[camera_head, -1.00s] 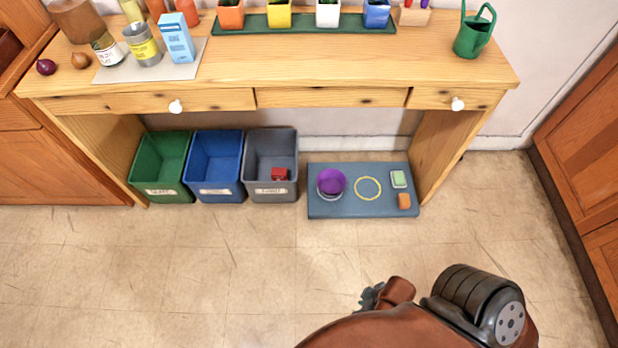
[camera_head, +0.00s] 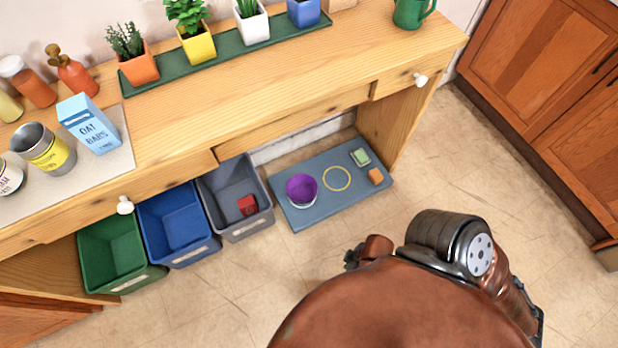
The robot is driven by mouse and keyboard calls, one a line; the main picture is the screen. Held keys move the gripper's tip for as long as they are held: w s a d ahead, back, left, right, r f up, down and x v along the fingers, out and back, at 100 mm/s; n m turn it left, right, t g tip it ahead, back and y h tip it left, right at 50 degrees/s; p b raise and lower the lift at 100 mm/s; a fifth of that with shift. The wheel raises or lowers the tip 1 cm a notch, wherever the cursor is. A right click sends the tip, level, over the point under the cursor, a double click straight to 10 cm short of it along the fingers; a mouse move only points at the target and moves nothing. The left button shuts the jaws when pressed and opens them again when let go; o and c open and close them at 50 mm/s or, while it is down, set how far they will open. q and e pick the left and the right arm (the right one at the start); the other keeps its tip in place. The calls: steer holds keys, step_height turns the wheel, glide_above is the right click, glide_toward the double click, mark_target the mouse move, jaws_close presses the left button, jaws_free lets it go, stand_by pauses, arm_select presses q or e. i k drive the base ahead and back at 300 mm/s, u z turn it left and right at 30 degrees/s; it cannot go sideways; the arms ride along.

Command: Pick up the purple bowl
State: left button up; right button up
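The purple bowl (camera_head: 301,187) stands on the blue-grey mat (camera_head: 318,215) on the floor, under the right part of the wooden table. It sits in or on a pale ring at the left end of the mat. A brown and dark arm of mine (camera_head: 450,240) shows at the lower right, well apart from the bowl. A small dark part shows at its far side, but I cannot make out gripper fingers. Neither gripper can be seen clearly.
A yellow ring (camera_head: 337,178), a green block (camera_head: 360,157) and an orange block (camera_head: 375,176) lie on the mat. Green (camera_head: 112,250), blue (camera_head: 178,225) and grey (camera_head: 236,196) bins stand left of it. The table (camera_head: 240,85) overhangs behind. Floor in front is clear.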

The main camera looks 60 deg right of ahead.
mark_target(303, 187)
steer(key=z, duration=0.8)
steer(key=i, duration=0.8)
steer(key=z, duration=0.95)
